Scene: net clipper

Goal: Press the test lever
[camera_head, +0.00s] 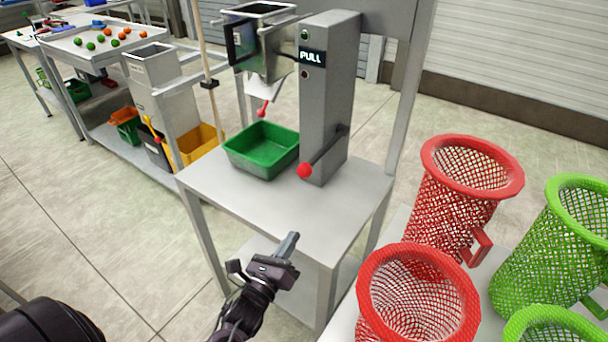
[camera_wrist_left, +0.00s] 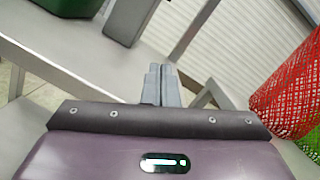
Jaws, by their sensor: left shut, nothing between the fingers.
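The net clipper (camera_head: 328,95) is a grey upright column with a "PULL" label, standing on a light grey table (camera_head: 300,225). Its lever (camera_head: 325,150) sticks out from the lower side and ends in a red ball knob (camera_head: 304,171). My left gripper (camera_head: 293,238) is in front of the table's near edge, below and apart from the knob in the picture. It is shut and empty. Its closed fingers also show in the left wrist view (camera_wrist_left: 162,85), pointing toward the table. The lever is not seen in the wrist view. My right gripper is not in view.
A green bin (camera_head: 262,150) sits on the table left of the column; it also shows in the wrist view (camera_wrist_left: 128,20). Red mesh baskets (camera_head: 418,295) and green ones (camera_head: 555,250) stand at the right. A yellow bin (camera_head: 200,143) is behind left.

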